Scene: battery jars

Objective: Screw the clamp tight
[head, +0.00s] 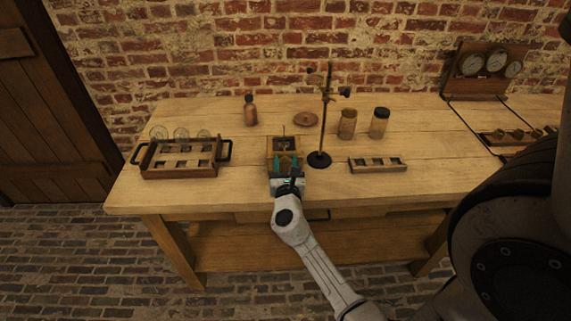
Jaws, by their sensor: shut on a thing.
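My gripper (288,170) is at the front of a small wooden box (270,148) near the middle of the bench. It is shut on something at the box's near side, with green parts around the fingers. The held piece is mostly hidden, and I cannot tell whether it is the clamp's screw. The box has a dark opening on top and a thin upright rod. A retort stand (323,120) with a round dark base stands just right of the box. It carries a small clamp fitting (344,92) near its top, apart from my gripper.
A handled wooden tray (180,173) with glass jars (181,133) behind it is at left. A slotted rack (377,165) is at right, with a gauge panel (485,65) beyond.

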